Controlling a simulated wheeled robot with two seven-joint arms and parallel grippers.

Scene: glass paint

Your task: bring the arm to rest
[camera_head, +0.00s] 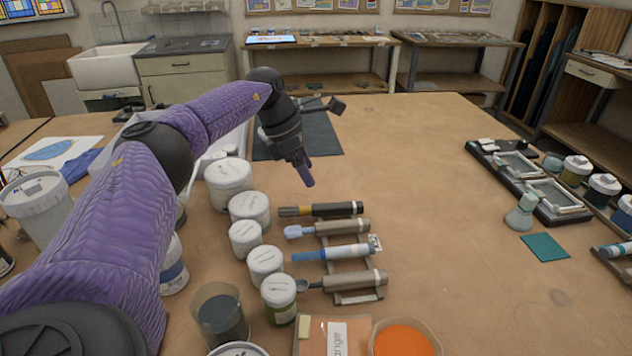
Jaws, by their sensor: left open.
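My left arm, in a purple sleeve, comes in from the left and reaches over the table (430,170). My left gripper (305,174) points down above the table, behind the row of tools. It is open, and I see nothing held between its fingers. It is seen edge-on, so one finger mostly hides the other. My right gripper is not in view.
Below the gripper, several tools, including a dark-handled brush (330,209), lie on a rack (352,298). White lidded jars (250,207) stand to their left. A dark mat (318,135) lies behind. An orange powder container (403,338) is in front. The table's middle right is clear.

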